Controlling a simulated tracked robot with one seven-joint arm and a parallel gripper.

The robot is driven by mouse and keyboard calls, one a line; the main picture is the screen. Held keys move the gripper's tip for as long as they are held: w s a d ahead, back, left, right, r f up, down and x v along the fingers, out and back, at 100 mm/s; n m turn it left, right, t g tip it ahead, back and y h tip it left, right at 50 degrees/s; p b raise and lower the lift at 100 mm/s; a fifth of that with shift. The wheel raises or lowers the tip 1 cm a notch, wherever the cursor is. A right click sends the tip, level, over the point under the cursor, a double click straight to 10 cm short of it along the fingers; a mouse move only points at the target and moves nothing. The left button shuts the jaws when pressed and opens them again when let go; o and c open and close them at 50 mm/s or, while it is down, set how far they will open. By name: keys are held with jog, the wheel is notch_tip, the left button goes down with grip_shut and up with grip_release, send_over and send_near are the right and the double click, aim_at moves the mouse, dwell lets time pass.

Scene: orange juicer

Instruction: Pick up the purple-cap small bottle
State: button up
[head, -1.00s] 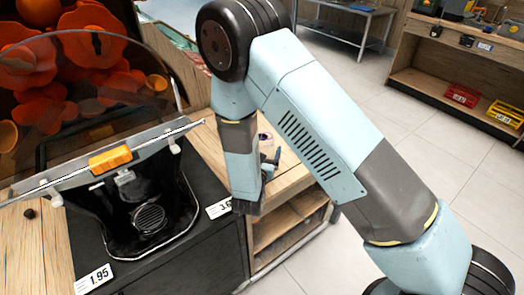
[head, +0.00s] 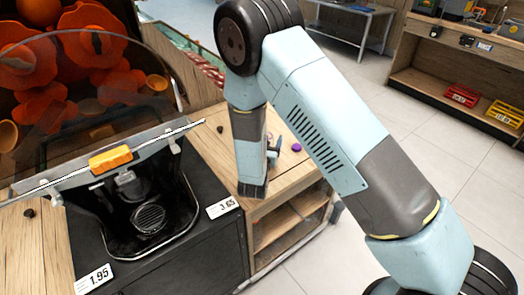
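A small purple cap (head: 296,147) shows on the wooden counter, just right of my wrist. What is under the cap is too small to make out. My gripper (head: 276,149) is a dark shape at the right side of my last arm link, above the counter. It appears to the left of the purple cap, with a small gap between them in the picture. The fingers are small and partly hidden by the link, so their opening cannot be told.
The orange juicer (head: 108,160) stands at left with a clear cover and an orange handle. Price tags (head: 222,207) are on the black ledge. The wooden counter (head: 290,178) has open shelves below. Open floor lies to the right.

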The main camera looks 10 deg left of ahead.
jog(key=c, duration=0.8)
jog(key=shift+r, duration=0.1)
